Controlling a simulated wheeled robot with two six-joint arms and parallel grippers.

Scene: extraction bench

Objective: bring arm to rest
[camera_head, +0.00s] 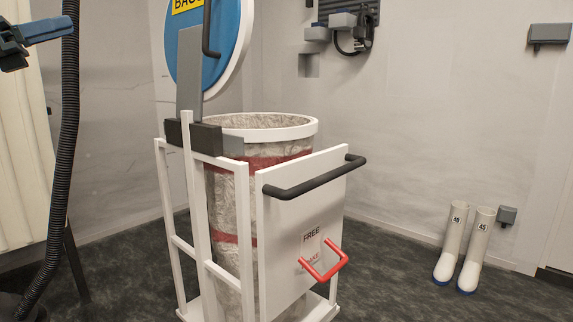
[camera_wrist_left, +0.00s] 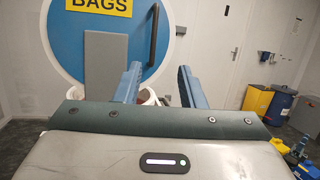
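My left gripper (camera_head: 42,32) shows at the top left of the head view, with blue fingers and nothing in it. In the left wrist view its two blue fingers (camera_wrist_left: 160,84) stand apart with a clear gap between them. The gripper is apart from the white cart (camera_head: 250,208) in the head view. My right gripper is not in view.
The cart holds a grey, red-banded drum (camera_head: 228,205) and has a black handle (camera_head: 315,177) and a red handle (camera_head: 325,262). White boots (camera_head: 465,247) stand at the right wall. Yellow and blue bins (camera_wrist_left: 270,104) show in the wrist view. Dark floor is clear between cart and boots.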

